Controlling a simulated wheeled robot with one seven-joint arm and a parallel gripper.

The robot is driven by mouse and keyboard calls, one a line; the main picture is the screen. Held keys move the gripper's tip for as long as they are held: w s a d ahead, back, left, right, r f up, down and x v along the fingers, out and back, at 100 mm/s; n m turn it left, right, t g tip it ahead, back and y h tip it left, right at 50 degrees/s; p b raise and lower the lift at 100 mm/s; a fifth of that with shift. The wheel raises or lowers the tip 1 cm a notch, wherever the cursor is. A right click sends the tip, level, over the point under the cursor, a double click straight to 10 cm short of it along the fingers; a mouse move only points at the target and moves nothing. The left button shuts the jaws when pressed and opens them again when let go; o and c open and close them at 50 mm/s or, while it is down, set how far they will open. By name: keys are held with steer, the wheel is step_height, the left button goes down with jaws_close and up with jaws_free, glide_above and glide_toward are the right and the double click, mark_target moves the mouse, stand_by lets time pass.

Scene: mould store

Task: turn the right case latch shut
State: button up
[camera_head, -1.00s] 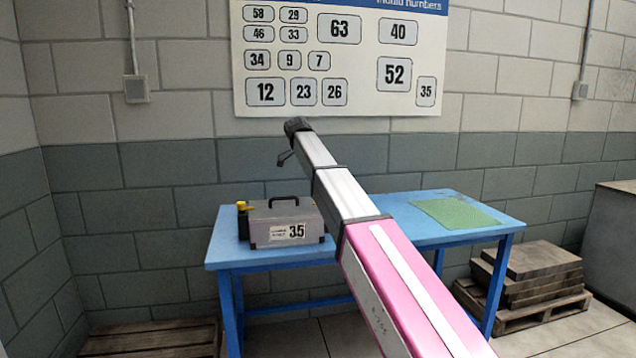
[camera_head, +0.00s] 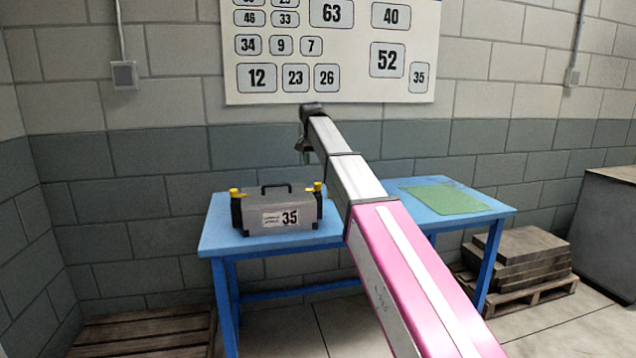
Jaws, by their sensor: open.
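A grey case (camera_head: 262,205) with a black top handle and a label reading 35 stands upright on the blue table (camera_head: 222,243). Its right latch (camera_head: 317,187) has a yellow knob above a black part at the case's right end. The left latch (camera_head: 234,194) also has a yellow knob, at the left end. My gripper (camera_head: 303,155) is open and shows small and dark at the far end of my arm. In the picture it is above the case, a little up and left of the right latch, and apart from it. Its fingers are too small to see clearly.
A green mat (camera_head: 445,199) lies on the table's right part. A number board (camera_head: 335,55) hangs on the block wall behind. Stacked slabs (camera_head: 522,256) lie on a pallet at right, beside a grey cabinet (camera_head: 606,225). Another wooden pallet (camera_head: 145,333) is at lower left.

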mark_target(318, 183)
steer(key=d+r+n+y, duration=0.1)
steer(key=d+n+y, duration=0.4)
steer(key=n, duration=1.1)
steer(key=x, duration=1)
steer(key=shift+a+f, duration=0.3)
steer(key=shift+c, duration=0.3)
steer(key=c, duration=0.9)
